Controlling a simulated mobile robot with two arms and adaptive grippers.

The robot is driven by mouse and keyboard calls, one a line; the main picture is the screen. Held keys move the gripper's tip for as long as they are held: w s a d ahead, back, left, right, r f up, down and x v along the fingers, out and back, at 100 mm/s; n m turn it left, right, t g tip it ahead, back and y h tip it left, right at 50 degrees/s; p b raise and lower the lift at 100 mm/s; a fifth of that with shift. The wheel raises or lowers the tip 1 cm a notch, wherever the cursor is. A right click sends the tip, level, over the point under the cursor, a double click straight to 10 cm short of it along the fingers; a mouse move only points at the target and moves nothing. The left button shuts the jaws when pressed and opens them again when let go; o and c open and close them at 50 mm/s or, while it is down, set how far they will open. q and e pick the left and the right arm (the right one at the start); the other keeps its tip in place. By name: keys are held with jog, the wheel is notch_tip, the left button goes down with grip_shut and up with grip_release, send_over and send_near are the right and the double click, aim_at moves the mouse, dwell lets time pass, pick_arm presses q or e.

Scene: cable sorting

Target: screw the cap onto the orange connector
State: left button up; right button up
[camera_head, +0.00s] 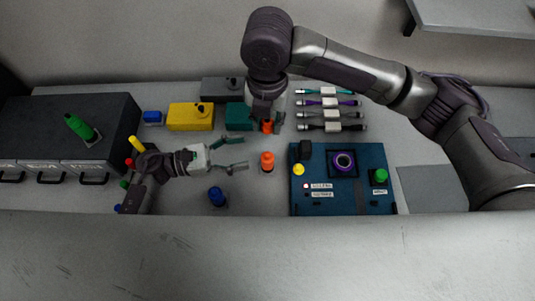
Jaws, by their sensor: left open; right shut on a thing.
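The orange connector (267,160) stands upright on the grey table near the middle. My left gripper (245,154) comes in from the left, open and empty, its fingers pointing right toward the orange connector; they appear apart from it. My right gripper (267,121) points down from above, behind the connector in the picture. It is shut on a small orange piece (267,127), which looks like the cap. The fingers hide part of this piece. In the picture, a gap separates it from the connector below.
A blue board (344,198) with buttons lies right of the connector, and several cables (331,103) lie behind it. Yellow (190,117) and teal (238,117) boxes stand behind my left gripper. A blue connector (217,196) stands at the front. A black drawer cabinet (50,125) is at left.

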aim_at(268, 157)
jog(key=shift+s+f+b, duration=0.25)
jog(key=shift+f+b, duration=0.2)
jog(key=shift+f, duration=0.1)
jog(key=shift+s+f+b, duration=0.2)
jog(key=shift+f+b, duration=0.25)
jog(key=shift+f, duration=0.05)
pick_arm(q)
notch_tip(268, 157, down, 6)
jog(key=b, duration=0.3)
pick_arm(e)
jog(key=f, duration=0.2)
jog(key=w+f, duration=0.1)
jog(key=shift+f, duration=0.35)
pick_arm(q)
jog(key=shift+r, duration=0.1)
pick_arm(e)
jog(key=shift+s, duration=0.15)
pick_arm(q)
jog(key=shift+s+r, duration=0.1)
pick_arm(e)
jog(key=shift+s+r, duration=0.1)
pick_arm(q)
jog(key=shift+w+d, duration=0.2)
jog(key=shift+d, duration=0.25)
jog(key=x, duration=0.6)
jog(key=shift+d, duration=0.35)
